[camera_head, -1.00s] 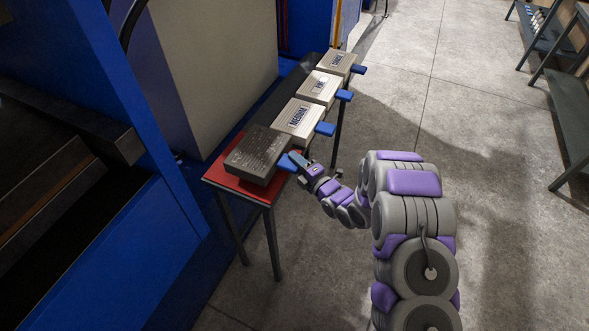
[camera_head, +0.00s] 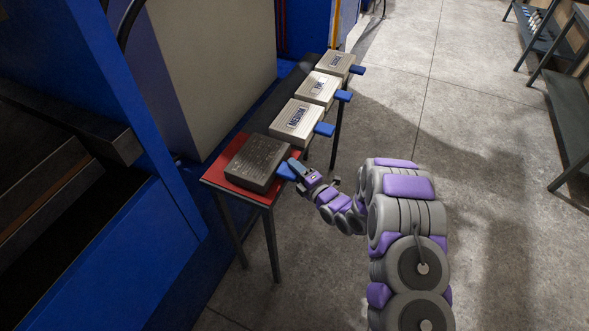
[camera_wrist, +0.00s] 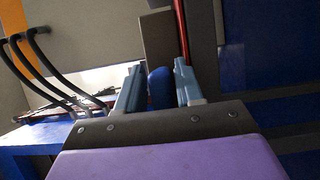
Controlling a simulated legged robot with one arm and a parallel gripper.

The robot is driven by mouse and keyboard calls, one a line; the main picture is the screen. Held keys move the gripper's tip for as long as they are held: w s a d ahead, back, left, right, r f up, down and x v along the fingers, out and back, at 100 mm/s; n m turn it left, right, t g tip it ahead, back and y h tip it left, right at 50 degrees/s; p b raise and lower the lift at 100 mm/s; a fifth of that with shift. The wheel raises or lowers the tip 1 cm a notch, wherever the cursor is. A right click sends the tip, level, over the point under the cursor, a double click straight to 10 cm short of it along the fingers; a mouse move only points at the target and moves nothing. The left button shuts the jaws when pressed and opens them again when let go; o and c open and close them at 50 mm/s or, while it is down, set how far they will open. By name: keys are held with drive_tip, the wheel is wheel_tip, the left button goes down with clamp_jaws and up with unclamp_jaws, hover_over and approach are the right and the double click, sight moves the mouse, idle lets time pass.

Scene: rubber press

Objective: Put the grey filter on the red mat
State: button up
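The grey filter (camera_head: 257,163) is a dark grey box with a blue handle (camera_head: 285,172). It appears to lie flat on the red mat (camera_head: 222,168) at the near end of the bench. My gripper (camera_head: 296,169) is at the filter's right side, with its fingers around the blue handle. In the wrist view my gripper (camera_wrist: 160,88) has one finger on each side of the handle (camera_wrist: 160,90), close against it. The filter's body (camera_wrist: 158,40) shows beyond the handle. The underside of the filter is hidden.
Lighter boxes with blue handles stand in a row behind the mat: one marked MEDIUM (camera_head: 297,118), one behind it (camera_head: 318,88) and a far one (camera_head: 336,64). The blue machine (camera_head: 130,230) is close on the left. The floor (camera_head: 500,200) to the right is open.

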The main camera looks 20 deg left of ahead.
drive_tip(key=p+v, duration=0.1)
drive_tip(key=v, duration=1.1)
drive_tip(key=shift+p, duration=0.3)
